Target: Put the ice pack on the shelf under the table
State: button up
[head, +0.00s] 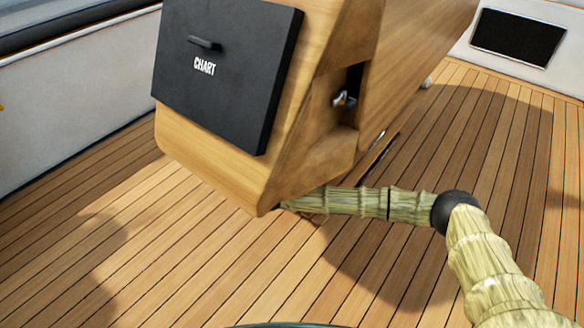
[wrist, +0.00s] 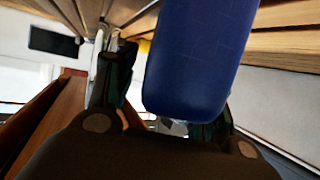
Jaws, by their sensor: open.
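In the wrist view a dark blue, round-cornered block, which looks like the ice pack (wrist: 195,60), fills the upper middle. My gripper (wrist: 163,100) is open, with one dark finger to the left of the pack and the other partly hidden behind its lower right corner. I cannot tell whether either finger touches it. The table (head: 335,150) is a wooden body in the head view. My arm reaches in below its lower edge, which hides my gripper and the pack there. Wooden slats (wrist: 275,40) run along the top of the wrist view; I cannot tell whether they are shelf or floor.
A black box marked CHART (head: 225,95) is on the table's near face. A recess (head: 347,97) in its side holds a small metal thing. Bare plank floor (head: 185,255) lies in front. A black panel (head: 517,38) is on the white wall at the right.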

jog(key=shift+s+r, duration=0.1)
jog(key=shift+r, duration=0.1)
jog(key=p+v, duration=0.3)
jog(key=v, duration=0.2)
jog(key=shift+s+a+r, duration=0.15)
jog(key=shift+s, duration=0.05)
jog(key=shift+p+v, duration=0.5)
jog(key=shift+v, duration=0.3)
jog(key=shift+s, duration=0.1)
jog(key=shift+s+f, duration=0.1)
jog(key=shift+f, duration=0.1)
